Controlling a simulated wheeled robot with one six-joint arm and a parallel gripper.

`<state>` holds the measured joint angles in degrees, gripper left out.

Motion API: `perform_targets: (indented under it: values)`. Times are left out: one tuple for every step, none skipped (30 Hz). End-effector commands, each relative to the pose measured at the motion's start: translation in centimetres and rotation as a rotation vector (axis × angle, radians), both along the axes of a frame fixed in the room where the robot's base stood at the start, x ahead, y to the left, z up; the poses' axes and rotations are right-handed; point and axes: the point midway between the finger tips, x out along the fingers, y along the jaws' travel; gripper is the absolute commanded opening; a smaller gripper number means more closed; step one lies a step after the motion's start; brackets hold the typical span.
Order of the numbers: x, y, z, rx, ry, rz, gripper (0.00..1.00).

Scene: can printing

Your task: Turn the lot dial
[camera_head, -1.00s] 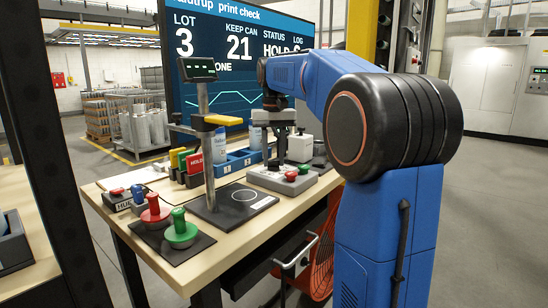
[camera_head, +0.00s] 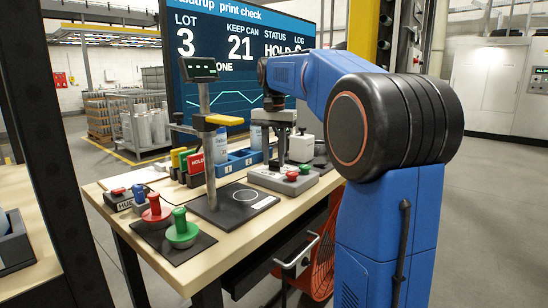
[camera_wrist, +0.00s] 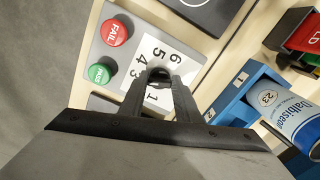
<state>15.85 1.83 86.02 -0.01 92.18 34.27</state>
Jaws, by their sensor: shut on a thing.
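The lot dial is a small dark knob (camera_wrist: 158,76) on a grey panel, with a white plate (camera_wrist: 152,55) of numbers around it. My gripper (camera_wrist: 160,82) is shut on the knob in the wrist view; its fingers hide part of the knob and plate.
Beside the dial are a red FAIL button (camera_wrist: 115,32) and a green button (camera_wrist: 99,73). A blue numbered tray (camera_wrist: 238,88) and a can marked 23 (camera_wrist: 290,115) stand close by. A post with a small display (camera_head: 198,69) rises from the table.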

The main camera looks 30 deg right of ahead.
Motion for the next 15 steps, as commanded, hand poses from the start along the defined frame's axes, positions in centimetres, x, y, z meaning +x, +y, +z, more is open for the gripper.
perform_targets:
  values:
    - [0.06, -0.02, 0.11, -0.001, -0.003, 0.0, 0.07]
    - [0.06, -0.02, 0.11, -0.001, -0.003, 0.0, 0.07]
    - [0.06, -0.02, 0.11, -0.001, -0.003, 0.0, 0.07]
    - [0.06, -0.02, 0.11, -0.001, -0.003, 0.0, 0.07]
    - [0.06, -0.02, 0.11, -0.001, -0.003, 0.0, 0.07]
    - [0.06, -0.03, 0.11, -0.001, -0.003, 0.0, 0.07]
    - [0.06, -0.03, 0.11, -0.001, -0.003, 0.001, 0.07]
    - [0.06, -0.03, 0.11, -0.001, -0.003, 0.001, 0.07]
    - [0.06, -0.03, 0.11, -0.001, -0.003, 0.001, 0.37]
    - [0.06, -0.02, 0.1, -0.001, -0.003, 0.001, 0.44]
    - [0.05, -0.03, 0.1, -0.001, -0.003, 0.001, 0.48]
    - [0.04, -0.02, 0.09, -0.001, -0.003, 0.001, 0.48]
    - [0.04, -0.02, 0.08, -0.001, -0.002, 0.001, 0.48]
    - [0.04, -0.02, 0.07, -0.001, -0.002, 0.001, 0.48]
    - [0.03, -0.02, 0.06, -0.001, -0.002, 0.001, 0.48]
